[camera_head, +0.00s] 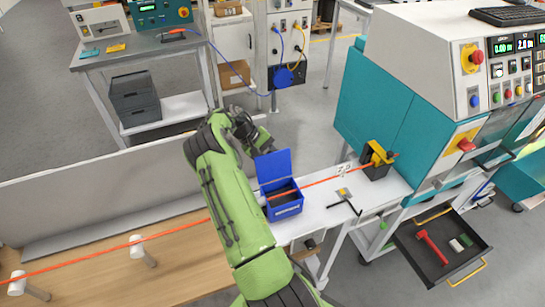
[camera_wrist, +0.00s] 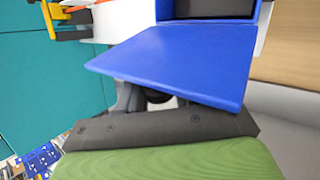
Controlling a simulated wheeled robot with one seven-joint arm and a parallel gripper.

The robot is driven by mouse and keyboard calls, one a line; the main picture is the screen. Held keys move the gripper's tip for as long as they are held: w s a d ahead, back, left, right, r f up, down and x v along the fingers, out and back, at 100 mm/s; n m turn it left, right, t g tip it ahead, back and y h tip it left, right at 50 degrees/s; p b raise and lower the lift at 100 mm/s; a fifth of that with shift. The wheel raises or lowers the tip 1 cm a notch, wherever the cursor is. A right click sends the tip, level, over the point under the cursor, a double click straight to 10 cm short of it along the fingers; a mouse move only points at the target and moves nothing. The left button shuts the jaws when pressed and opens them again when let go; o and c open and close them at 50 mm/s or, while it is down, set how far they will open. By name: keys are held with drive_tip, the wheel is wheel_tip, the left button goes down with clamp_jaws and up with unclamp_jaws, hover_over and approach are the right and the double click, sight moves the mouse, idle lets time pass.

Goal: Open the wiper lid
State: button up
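The wiper is a small blue box (camera_head: 286,205) on the white bench, with an orange cable (camera_head: 325,181) running through it. Its blue lid (camera_head: 273,166) stands raised, roughly upright, at the back edge, and the dark inside of the box shows. In the wrist view the lid (camera_wrist: 180,62) fills the middle, with the dark opening beyond it. My gripper (camera_head: 266,147) is behind the raised lid, close to its upper edge; I cannot tell whether they touch. In the wrist view the lid hides most of the fingers, so their opening is unclear.
A black and yellow cable device (camera_head: 376,162) stands right of the box on the bench. A T-shaped black tool (camera_head: 345,198) lies between them. A teal machine (camera_head: 400,105) rises behind. An open drawer (camera_head: 438,246) holds a red hammer. A low grey panel (camera_head: 95,195) stands at left.

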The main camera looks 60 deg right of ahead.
drive_tip(key=o, duration=0.3)
drive_tip(key=v, duration=1.6)
drive_tip(key=shift+f, duration=0.1)
